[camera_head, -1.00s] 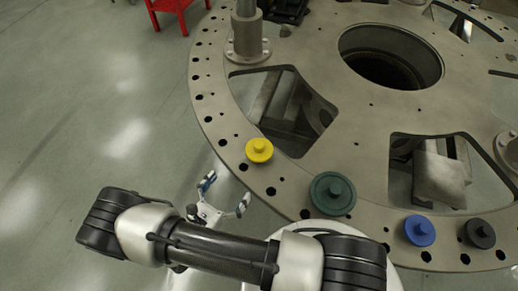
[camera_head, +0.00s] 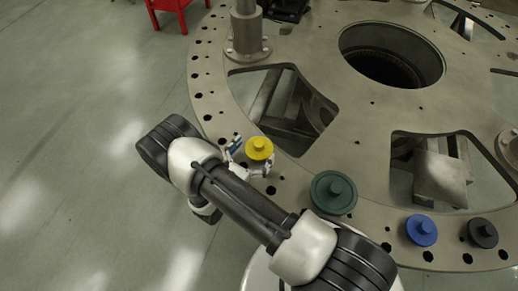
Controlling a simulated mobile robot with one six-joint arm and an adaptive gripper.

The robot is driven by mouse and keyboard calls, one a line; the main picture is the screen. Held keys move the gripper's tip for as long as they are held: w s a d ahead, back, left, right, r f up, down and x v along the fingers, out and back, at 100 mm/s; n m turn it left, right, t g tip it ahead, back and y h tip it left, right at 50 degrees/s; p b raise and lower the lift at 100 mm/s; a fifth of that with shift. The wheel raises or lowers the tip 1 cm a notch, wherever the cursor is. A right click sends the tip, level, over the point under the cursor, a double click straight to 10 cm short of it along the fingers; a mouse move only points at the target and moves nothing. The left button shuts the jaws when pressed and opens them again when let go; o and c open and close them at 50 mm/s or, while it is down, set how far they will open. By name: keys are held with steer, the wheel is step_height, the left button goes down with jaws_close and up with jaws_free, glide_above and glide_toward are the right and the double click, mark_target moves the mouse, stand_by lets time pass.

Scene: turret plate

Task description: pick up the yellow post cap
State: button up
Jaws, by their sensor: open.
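The yellow post cap (camera_head: 259,148) is a round disc with a small knob on top. It sits on the outer rim of the grey turret plate (camera_head: 345,120). My gripper (camera_head: 252,160) is open at the cap, with one finger at its left side and the other at its lower right. I cannot tell whether the fingers touch the cap. My arm comes up from the lower right and hides part of the rim.
A larger green cap (camera_head: 333,193), a blue cap (camera_head: 421,231) and a black cap (camera_head: 482,233) sit along the rim to the right. A metal post (camera_head: 247,35) stands on the plate at the upper left. The plate has large cut-outs and several small holes. A red stand (camera_head: 169,12) is far off.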

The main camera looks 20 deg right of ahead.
steer(key=shift+w+d, duration=0.2)
steer(key=shift+c, duration=0.2)
steer(key=c, duration=1.2)
steer(key=shift+o, duration=0.2)
steer(key=shift+r, duration=0.15)
